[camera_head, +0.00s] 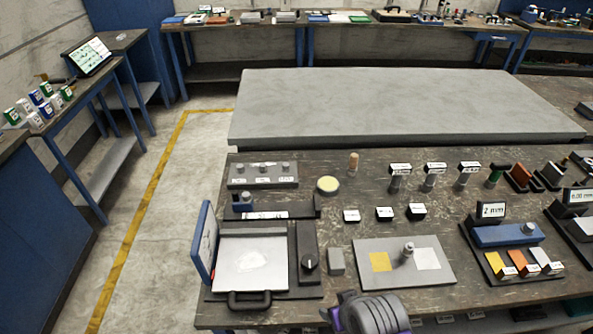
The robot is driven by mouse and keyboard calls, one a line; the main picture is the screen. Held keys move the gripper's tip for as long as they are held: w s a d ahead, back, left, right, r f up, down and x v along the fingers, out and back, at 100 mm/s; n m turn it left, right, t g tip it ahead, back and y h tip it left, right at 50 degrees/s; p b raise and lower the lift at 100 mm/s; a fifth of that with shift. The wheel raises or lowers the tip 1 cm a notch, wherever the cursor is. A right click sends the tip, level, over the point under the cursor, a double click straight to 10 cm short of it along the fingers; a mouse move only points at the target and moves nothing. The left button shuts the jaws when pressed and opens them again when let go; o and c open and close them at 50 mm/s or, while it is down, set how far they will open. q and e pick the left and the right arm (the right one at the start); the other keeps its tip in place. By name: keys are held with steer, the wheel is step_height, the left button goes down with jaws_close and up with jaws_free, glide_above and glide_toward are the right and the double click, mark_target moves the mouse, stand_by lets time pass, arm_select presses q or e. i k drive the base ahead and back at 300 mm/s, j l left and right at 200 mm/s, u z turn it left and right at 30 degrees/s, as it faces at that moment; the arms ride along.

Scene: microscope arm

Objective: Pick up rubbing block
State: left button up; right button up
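No object carries a readable label naming it the rubbing block. A small plain grey block (336,262) stands on the dark bench between the lidded dark case and a grey plate, and it looks the most like one. The grey plate (385,279) has a yellow square (380,262) and a white square (427,259); a small metal knobbed piece (407,254) stands between them. A grey and purple part of my own arm shows at the bottom edge, in front of the plate. I see no gripper fingertips, and nothing touches the grey block.
The open case (305,292) with a blue lid is close left of the block. A round yellow-topped disc (328,185) and small labelled blocks (351,215) lie behind. A blue device (508,235) is at right. The big grey slab (400,105) behind is bare.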

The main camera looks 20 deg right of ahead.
mark_target(336, 264)
steer(key=k+l+u, duration=0.1)
steer(key=l+u, duration=0.2)
steer(key=k+l+u, duration=0.1)
steer(key=l+u, duration=0.2)
steer(key=k+l+u, duration=0.15)
steer(key=l+u, duration=0.15)
steer(key=k+l+u, duration=0.15)
steer(key=l+u, duration=0.15)
